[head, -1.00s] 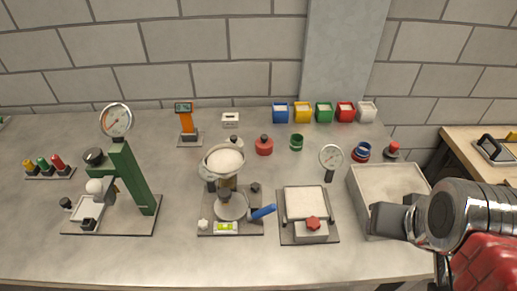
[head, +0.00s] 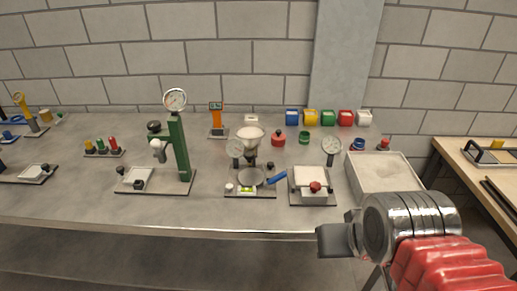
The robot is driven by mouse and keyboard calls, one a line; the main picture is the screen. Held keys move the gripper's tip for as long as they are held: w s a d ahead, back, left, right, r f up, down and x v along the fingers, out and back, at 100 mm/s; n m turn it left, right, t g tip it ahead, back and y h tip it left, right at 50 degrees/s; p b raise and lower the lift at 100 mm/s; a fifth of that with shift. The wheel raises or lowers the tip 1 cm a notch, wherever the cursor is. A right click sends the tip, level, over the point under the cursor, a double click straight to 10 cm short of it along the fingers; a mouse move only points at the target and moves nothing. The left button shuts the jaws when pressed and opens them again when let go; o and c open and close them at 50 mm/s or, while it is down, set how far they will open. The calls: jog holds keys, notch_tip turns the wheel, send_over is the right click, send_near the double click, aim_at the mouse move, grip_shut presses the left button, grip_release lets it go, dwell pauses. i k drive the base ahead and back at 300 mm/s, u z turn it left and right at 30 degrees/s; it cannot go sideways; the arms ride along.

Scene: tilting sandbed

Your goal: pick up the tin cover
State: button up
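I cannot tell for certain which thing is the tin cover. A small red round piece with a dark knob (head: 278,138) stands mid-bench towards the back. My gripper (head: 336,240) is at lower right, in front of the bench edge in the picture, apart from all of these. Its dark fingers show side-on, so their gap is hidden. I see nothing held in it.
A sand-filled tray (head: 383,172) lies at the right end of the bench (head: 90,205). A green press (head: 180,150), a funnel stand (head: 249,140) and a boxed device (head: 308,186) stand left of it. Several coloured bins (head: 311,117) line the back. A wooden table (head: 465,155) stands right.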

aim_at(278, 138)
jog(key=u, duration=0.2)
jog(key=k, duration=0.55)
jog(key=u, duration=0.65)
jog(key=i, duration=1.75)
jog(key=z, duration=0.45)
